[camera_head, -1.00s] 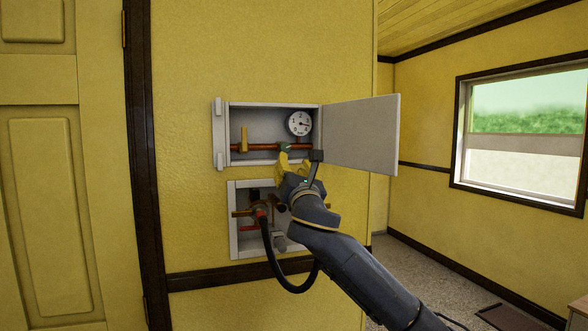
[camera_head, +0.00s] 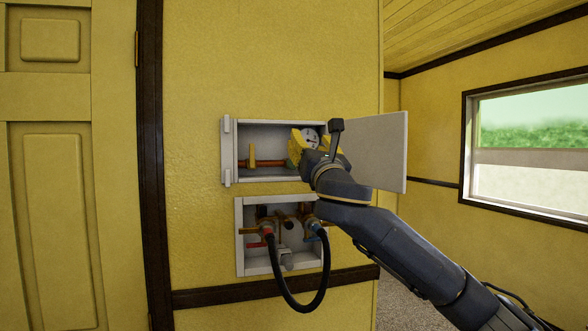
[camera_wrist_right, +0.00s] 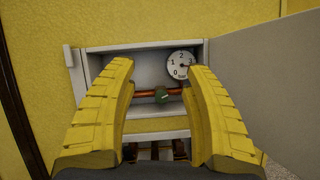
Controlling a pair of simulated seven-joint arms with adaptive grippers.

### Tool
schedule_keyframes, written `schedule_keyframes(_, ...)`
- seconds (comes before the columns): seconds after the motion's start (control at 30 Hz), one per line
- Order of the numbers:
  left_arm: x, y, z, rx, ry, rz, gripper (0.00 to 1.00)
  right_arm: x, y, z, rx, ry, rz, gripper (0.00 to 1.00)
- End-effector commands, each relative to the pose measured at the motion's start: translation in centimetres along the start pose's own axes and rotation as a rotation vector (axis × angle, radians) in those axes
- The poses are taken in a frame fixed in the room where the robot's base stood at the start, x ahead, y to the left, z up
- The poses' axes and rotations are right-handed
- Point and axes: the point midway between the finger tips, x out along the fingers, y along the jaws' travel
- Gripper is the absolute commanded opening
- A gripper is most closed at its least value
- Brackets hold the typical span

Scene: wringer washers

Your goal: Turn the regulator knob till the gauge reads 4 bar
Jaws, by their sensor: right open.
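The regulator knob, small and green, sits on a copper pipe in the open upper wall box; it shows in the right wrist view (camera_wrist_right: 162,96) and is partly covered in the head view. The round white gauge (camera_head: 310,137) is at the box's upper right. In the right wrist view the gauge (camera_wrist_right: 181,65) has its needle pointing right, near the 3; the exact reading is too small to tell. My right gripper (camera_head: 316,149) is open and empty in front of the box. Its yellow fingers (camera_wrist_right: 160,66) are spread to either side of the knob, apart from it. My left gripper is out of view.
The box's white door (camera_head: 378,150) stands open to the right, close to my right arm. A yellow lever (camera_head: 252,156) is on the pipe's left. Below, a lower box (camera_head: 241,262) holds valves and a black looped hose (camera_head: 327,275).

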Motion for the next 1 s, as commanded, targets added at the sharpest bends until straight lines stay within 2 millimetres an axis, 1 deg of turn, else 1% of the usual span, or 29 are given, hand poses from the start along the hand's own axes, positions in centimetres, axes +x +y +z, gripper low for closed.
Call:
schedule_keyframes(0.03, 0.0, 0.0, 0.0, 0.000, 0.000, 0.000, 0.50, -0.1, -0.1, 1.5, -0.029, 0.020, 0.009, 0.50)
schedule_keyframes(0.13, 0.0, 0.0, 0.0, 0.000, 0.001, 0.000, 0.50, -0.6, -0.3, 1.9, -0.069, 0.107, 0.018, 0.50)
schedule_keyframes(0.27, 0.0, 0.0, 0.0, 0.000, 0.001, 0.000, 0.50, -1.6, -1.0, 0.5, -0.105, 0.232, 0.019, 0.50)
schedule_keyframes(0.37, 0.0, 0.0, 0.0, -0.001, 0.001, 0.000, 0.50, -2.5, -1.4, -1.4, -0.121, 0.323, 0.018, 0.50)
schedule_keyframes(0.4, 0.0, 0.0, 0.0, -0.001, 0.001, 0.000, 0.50, -2.9, -1.5, -2.4, -0.124, 0.357, 0.018, 0.50)
schedule_keyframes(0.5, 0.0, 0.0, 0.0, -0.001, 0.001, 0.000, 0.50, -3.6, -1.4, -4.1, -0.128, 0.419, 0.022, 0.50)
schedule_keyframes(0.6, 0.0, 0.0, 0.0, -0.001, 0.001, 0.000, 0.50, -3.9, -1.4, -4.8, -0.128, 0.452, 0.023, 0.50)
schedule_keyframes(0.67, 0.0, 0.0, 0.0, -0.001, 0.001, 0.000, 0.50, -3.8, -1.5, -5.1, -0.130, 0.461, 0.019, 0.50)
schedule_keyframes(0.77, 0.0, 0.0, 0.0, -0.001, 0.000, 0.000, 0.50, -3.1, -1.6, -5.4, -0.133, 0.463, 0.015, 0.50)
schedule_keyframes(0.87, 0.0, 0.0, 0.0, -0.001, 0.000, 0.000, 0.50, -2.0, -1.6, -6.0, -0.132, 0.463, 0.016, 0.50)
schedule_keyframes(1.0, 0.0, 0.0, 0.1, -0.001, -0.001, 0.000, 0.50, 0.2, -1.6, -7.1, -0.131, 0.463, 0.015, 0.50)
